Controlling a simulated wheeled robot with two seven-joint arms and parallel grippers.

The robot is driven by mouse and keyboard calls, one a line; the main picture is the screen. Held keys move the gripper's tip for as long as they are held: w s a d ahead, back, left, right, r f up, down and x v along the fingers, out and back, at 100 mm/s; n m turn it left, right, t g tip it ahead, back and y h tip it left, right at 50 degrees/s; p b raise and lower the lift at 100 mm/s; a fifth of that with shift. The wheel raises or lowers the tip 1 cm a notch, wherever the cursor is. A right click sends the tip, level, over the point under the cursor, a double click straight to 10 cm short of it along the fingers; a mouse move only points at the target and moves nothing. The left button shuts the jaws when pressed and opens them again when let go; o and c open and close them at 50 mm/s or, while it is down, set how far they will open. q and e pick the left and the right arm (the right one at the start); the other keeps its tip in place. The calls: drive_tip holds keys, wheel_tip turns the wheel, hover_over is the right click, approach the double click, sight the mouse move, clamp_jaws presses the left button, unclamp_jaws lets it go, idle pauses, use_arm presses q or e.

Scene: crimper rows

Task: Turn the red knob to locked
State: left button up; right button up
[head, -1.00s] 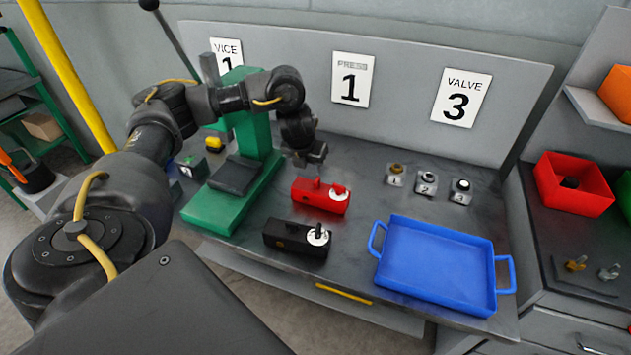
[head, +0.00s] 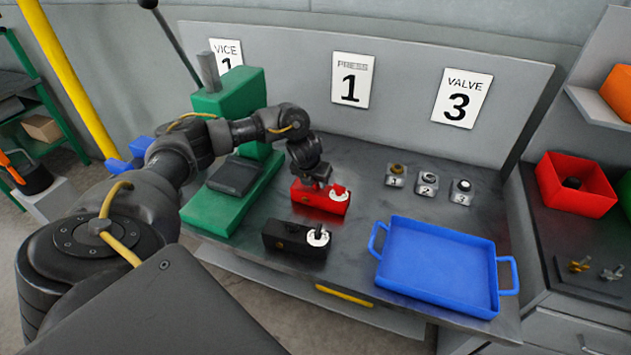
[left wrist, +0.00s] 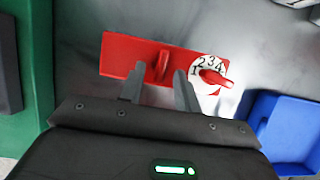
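The red box (head: 310,203) lies on the bench, and it also shows in the left wrist view (left wrist: 118,58). At its right end is a white dial (left wrist: 196,68) numbered 1 to 4, with a red pointer knob (left wrist: 215,77) on it, long side roughly sideways. No "locked" mark is readable. A red upright tab (left wrist: 163,66) stands mid-box. My left gripper (left wrist: 160,75) is open over the box. Its fingers appear either side of the tab, with gaps, left of the dial; I cannot tell how far down they reach. My right gripper is out of view.
A black box (head: 285,238) with a white dial lies just in front. The green press (head: 215,208) stands left. A blue tray (head: 440,262) is at right, with several small numbered fittings (head: 427,182) behind it. Bench between red box and fittings is clear.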

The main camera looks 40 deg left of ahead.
use_arm(q)
clamp_jaws()
